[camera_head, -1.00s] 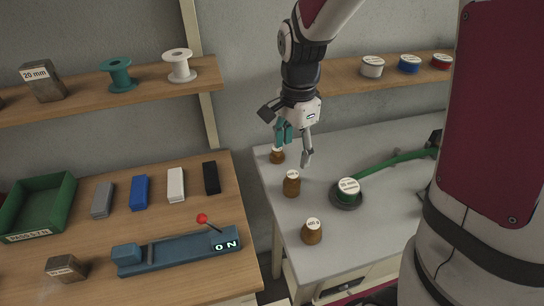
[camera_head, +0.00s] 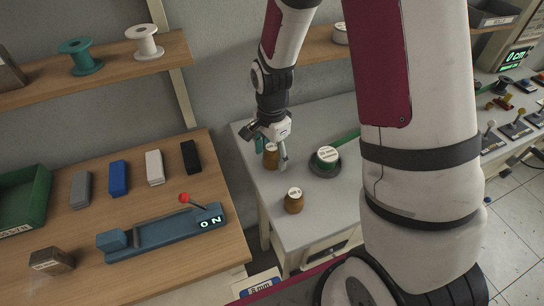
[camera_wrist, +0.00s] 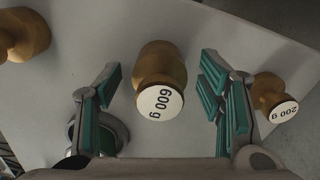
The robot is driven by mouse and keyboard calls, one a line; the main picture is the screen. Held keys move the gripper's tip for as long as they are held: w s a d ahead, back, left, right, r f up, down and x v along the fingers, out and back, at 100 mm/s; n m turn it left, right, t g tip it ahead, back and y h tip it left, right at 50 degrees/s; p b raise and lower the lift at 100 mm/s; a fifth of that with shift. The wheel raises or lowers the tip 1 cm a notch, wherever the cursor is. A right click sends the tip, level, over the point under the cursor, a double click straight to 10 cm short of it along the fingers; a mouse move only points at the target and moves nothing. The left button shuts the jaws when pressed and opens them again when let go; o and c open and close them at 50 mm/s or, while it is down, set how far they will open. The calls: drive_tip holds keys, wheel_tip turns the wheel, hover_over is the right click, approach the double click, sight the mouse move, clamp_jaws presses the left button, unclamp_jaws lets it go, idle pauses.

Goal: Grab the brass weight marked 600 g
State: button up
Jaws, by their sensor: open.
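The brass weight marked 600 g (camera_wrist: 162,72) stands upright on the grey table between the two green-padded fingers of my gripper (camera_wrist: 161,68) in the wrist view. A gap shows on both sides, so neither finger appears to touch it. In the head view my open gripper (camera_head: 272,155) is lowered around this weight (camera_head: 271,163), one finger to each side. The smaller weight marked 200 g (camera_wrist: 272,92) stands just outside the right finger in the wrist view; my gripper hides it in the head view. Another brass weight (camera_wrist: 24,33) is at upper left, label unseen there; it also shows nearer in the head view (camera_head: 293,203).
The wooden bench (camera_head: 170,260) at left holds a blue fixture (camera_head: 165,235) and several blocks. Grey tabletop (camera_head: 262,195) is free around the weights.

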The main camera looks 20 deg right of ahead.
drive_tip(key=shift+f, duration=0.45)
clamp_jaws()
